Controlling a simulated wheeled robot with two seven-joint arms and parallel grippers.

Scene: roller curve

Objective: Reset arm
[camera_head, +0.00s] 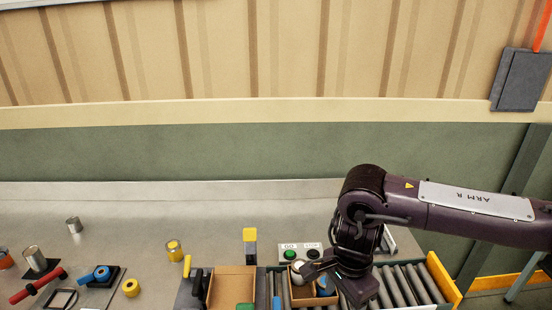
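My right arm comes in from the right and bends down over the roller conveyor (401,287). My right gripper (322,272) is low over a small brown box (317,300) on the rollers. A pale round item (298,271) and something blue show in or beside this box, partly behind the gripper. Whether the fingers are open or shut on anything is too small and covered to tell. My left gripper is not in view.
A larger open cardboard box (232,285) stands left of the small one. Green and dark buttons (290,254) sit behind it. Cans, a yellow roll (131,287), a blue item (101,273) and a red-handled tool (38,286) lie at left. The bench's back middle is clear.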

